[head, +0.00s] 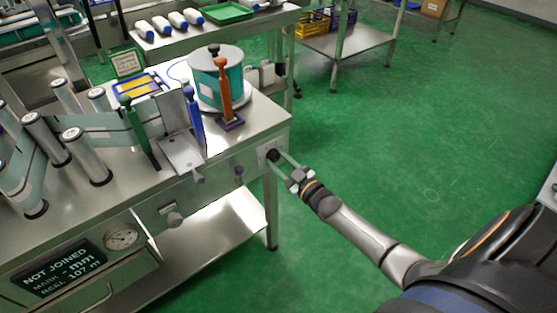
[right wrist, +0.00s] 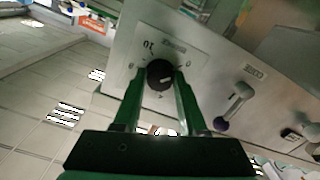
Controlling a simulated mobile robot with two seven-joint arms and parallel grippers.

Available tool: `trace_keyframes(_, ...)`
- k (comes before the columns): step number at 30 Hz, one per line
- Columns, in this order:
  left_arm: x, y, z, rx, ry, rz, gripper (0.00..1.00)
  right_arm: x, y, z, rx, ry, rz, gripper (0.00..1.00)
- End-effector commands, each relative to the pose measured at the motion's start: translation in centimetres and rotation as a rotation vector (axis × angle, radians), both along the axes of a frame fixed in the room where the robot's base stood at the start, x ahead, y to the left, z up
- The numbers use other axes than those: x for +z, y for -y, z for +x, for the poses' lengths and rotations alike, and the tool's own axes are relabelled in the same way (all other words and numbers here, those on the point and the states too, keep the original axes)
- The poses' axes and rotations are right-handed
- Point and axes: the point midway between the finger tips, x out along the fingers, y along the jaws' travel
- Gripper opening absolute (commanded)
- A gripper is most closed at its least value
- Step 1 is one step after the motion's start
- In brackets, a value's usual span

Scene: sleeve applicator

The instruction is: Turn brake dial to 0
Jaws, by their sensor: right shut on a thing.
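The brake dial (right wrist: 160,75) is a round black knob with a pale pointer line on a light square plate with printed marks, on the front panel of the steel machine. In the head view the dial (head: 272,155) is at the machine's right front corner. My right gripper (right wrist: 161,82) has its two green fingers on either side of the knob and is shut on it. In the head view the right gripper (head: 279,158) reaches the dial from the lower right. The exact number at the pointer is too small to read. My left gripper is not in view.
A lever with a purple knob (right wrist: 222,124) sits beside the dial on the panel. The steel table (head: 262,118) carries a teal reel (head: 207,80), rollers and upright handles. A display (head: 60,273) reads NOT JOINED. Green floor to the right is clear.

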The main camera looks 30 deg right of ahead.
Motion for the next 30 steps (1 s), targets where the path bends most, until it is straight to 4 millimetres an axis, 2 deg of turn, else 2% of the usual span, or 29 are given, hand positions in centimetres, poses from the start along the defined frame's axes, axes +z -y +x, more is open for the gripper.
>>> trace_keyframes(13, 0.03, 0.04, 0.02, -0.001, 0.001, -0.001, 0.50, -0.02, -0.02, -0.01, 0.001, 0.001, -0.014, 0.00)
trace_keyframes(14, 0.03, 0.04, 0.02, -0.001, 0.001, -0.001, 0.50, -0.02, -0.02, -0.01, 0.001, 0.001, -0.014, 0.42)
trace_keyframes(15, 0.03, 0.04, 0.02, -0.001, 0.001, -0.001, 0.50, -0.02, -0.02, -0.01, 0.001, 0.001, -0.014, 0.47)
trace_keyframes(22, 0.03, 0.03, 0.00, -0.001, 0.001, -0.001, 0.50, 0.00, -0.01, -0.01, 0.000, 0.001, -0.012, 0.71)
trace_keyframes(30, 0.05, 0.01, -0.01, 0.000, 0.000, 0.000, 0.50, 0.01, 0.01, -0.12, 0.000, 0.001, -0.011, 0.71)
